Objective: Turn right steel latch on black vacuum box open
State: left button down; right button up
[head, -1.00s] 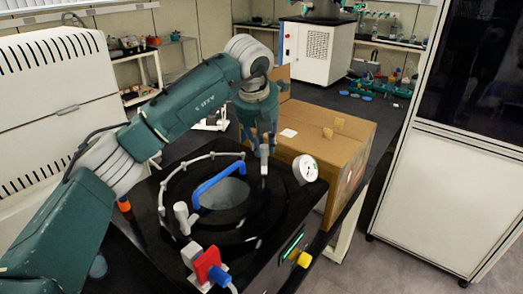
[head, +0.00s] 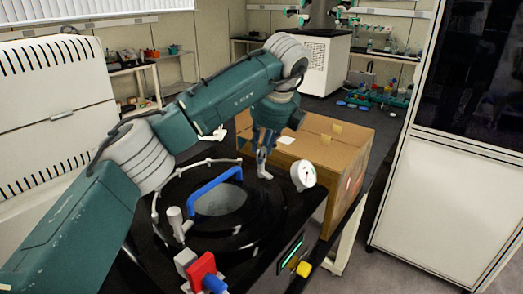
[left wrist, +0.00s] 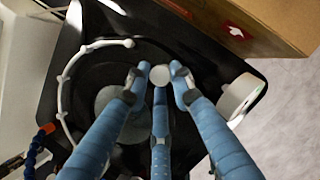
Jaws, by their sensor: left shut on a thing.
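The black vacuum box (head: 300,208) stands in the lower middle of the head view, with a round lid and a blue handle (head: 214,186). My left gripper (head: 264,166) points down at the lid's far right edge, where the right steel latch is mostly hidden by its fingers. In the left wrist view, the three blue fingers close around the pale round top of the right latch (left wrist: 160,75). My left gripper is shut on this latch. The left latch (head: 175,218) stands upright at the lid's near left. My right gripper is not in view.
A white gauge (head: 303,175) sits just right of the gripper on the box. A cardboard box (head: 335,155) stands close behind.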

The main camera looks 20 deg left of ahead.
pick_arm(q)
jog(key=shift+w+r, duration=0.2)
jog(key=shift+r, duration=0.1)
jog(key=c, duration=1.6)
grip_release()
jog(key=shift+o, duration=0.2)
jog(key=shift+d+f, duration=0.1)
jog(key=shift+f, duration=0.1)
jog(key=v, duration=1.2)
